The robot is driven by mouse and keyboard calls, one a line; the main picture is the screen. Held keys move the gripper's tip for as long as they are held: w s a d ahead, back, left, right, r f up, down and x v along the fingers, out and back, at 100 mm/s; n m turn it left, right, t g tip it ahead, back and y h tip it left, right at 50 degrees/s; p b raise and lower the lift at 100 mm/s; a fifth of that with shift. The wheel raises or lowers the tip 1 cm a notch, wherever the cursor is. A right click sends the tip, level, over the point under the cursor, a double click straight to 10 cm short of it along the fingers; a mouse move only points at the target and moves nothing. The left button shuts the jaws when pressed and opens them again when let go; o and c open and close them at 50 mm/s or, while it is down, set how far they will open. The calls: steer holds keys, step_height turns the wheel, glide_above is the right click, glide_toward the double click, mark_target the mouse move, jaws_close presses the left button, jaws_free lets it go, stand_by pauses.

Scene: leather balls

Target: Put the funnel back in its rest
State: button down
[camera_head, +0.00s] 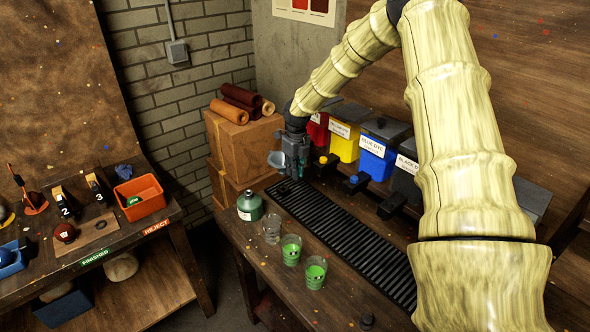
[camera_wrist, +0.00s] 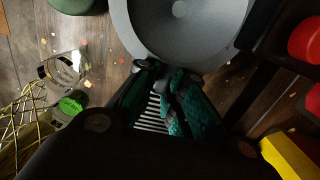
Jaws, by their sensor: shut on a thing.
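The funnel (camera_head: 277,160) is grey with a wide round mouth. It shows large in the wrist view (camera_wrist: 205,22), where I look into its mouth and see the small round hole at its centre. My gripper (camera_head: 292,166) is shut on the funnel's near edge, and its dark green fingers (camera_wrist: 163,82) meet there in the wrist view. The funnel is held in the air above the back left end of the right table, clear of the green bottle. I cannot make out the funnel's rest in either view.
A green bottle (camera_head: 250,205), an empty glass (camera_head: 271,229) and two glasses of green liquid (camera_head: 291,250) stand along the table's left edge. A black slatted tray (camera_head: 345,240) lies beside them. Dye bins, including a blue one (camera_head: 378,158), line the wall. Boxes (camera_head: 240,150) stand behind.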

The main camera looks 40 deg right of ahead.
steer(key=shift+f+b, duration=1.1)
steer(key=shift+f, duration=1.45)
steer(key=shift+a, duration=0.1)
steer(key=shift+f+b, duration=0.9)
steer(key=shift+f, duration=0.7)
stand_by(2.0)
steer(key=c, duration=1.4)
jaws_free()
steer(key=shift+c, duration=0.2)
steer(key=r, duration=1.2)
steer(key=shift+s+d, duration=0.2)
steer(key=shift+s, duration=0.15)
steer(key=shift+f, duration=0.1)
